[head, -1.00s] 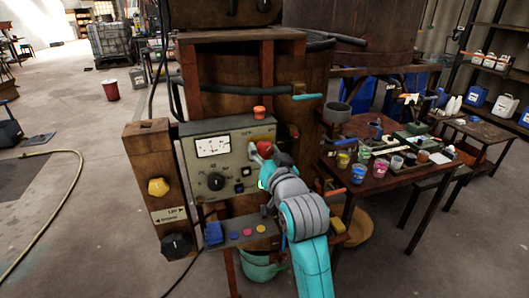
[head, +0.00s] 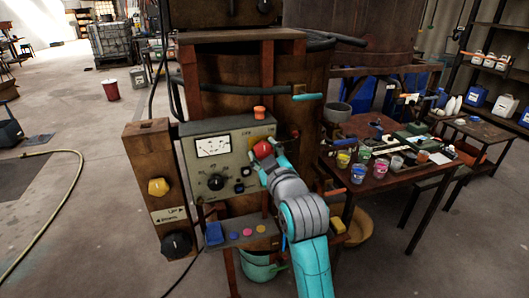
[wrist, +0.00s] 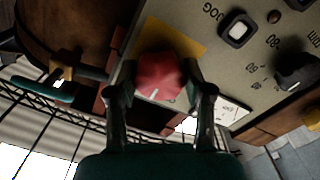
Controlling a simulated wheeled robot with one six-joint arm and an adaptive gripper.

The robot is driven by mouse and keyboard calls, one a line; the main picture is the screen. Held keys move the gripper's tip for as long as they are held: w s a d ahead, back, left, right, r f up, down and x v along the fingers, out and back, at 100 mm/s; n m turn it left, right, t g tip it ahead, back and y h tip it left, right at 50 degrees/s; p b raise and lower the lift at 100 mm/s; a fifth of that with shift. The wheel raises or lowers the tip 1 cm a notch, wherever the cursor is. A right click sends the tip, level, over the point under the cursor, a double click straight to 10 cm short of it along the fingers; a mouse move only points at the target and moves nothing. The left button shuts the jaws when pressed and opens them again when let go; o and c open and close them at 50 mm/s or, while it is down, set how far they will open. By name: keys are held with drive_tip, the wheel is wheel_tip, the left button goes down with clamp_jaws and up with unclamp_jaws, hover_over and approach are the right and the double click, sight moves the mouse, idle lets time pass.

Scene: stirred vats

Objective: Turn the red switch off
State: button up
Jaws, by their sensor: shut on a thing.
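The red switch (head: 262,149) is a faceted red knob on a yellow plate, at the upper right of the grey control panel (head: 237,128). In the wrist view the red switch (wrist: 160,76) sits between my two fingers, with a pale mark on its face. My gripper (head: 266,158) is at the panel and shut on the knob, one finger on each side. My gripper and arm hide the panel's lower right in the head view. The yellow plate (wrist: 185,45) shows behind the knob.
The panel also carries a meter (head: 213,146), a black dial (head: 216,182) and an orange button (head: 259,112) on top. A ledge with coloured buttons (head: 247,232) juts out below. A table with paint cups (head: 358,173) stands to the right.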

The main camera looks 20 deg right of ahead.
drive_tip(key=n, duration=0.4)
drive_tip(key=shift+n, duration=2.2)
drive_tip(key=o, duration=1.2)
drive_tip(key=shift+c, duration=0.2)
drive_tip(key=s, duration=1.2)
